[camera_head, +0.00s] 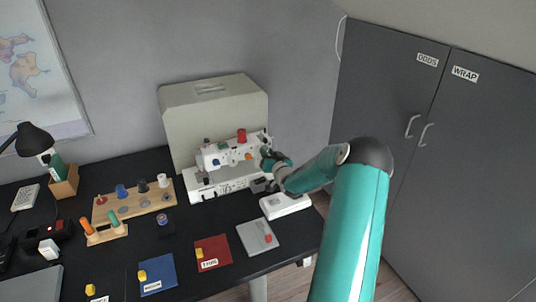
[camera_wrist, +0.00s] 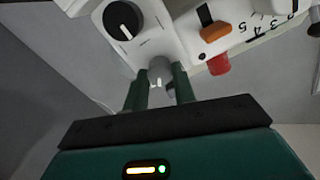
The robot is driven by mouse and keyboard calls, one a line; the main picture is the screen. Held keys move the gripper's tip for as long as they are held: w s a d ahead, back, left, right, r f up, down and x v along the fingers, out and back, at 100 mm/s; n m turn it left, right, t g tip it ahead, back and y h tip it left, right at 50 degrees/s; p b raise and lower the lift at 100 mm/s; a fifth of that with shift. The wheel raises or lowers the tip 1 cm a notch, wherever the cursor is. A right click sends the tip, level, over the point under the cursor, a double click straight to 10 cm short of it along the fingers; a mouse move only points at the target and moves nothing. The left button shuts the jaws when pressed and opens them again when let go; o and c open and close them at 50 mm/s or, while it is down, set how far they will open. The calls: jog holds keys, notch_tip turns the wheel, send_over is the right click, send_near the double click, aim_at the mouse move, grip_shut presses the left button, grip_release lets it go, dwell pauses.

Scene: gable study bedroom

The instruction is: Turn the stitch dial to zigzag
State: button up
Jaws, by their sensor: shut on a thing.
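The white sewing machine (camera_head: 222,186) stands against a beige case at the back of the desk. In the wrist view, a round black dial (camera_wrist: 122,20) with a white pointer line sits on its white face, with small marks beside it that I cannot read. My gripper (camera_wrist: 160,92) is just below that dial in the picture, its fingers shut on a small grey knob (camera_wrist: 160,72) at the machine's edge. In the head view, my gripper (camera_head: 266,158) is at the machine's right end and hides that part.
An orange slider (camera_wrist: 215,32) beside printed numbers and a red spool (camera_wrist: 218,64) are close to my gripper. A white pedal-like box (camera_head: 286,205) lies below my arm. Thread spools stand on a wooden rack (camera_head: 135,207) at left. Grey cupboards (camera_head: 390,90) stand at right.

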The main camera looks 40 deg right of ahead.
dwell(0.3)
jog(key=o, duration=1)
jog(key=v, duration=1.3)
jog(key=shift+s, duration=0.35)
jog(key=shift+a, duration=0.15)
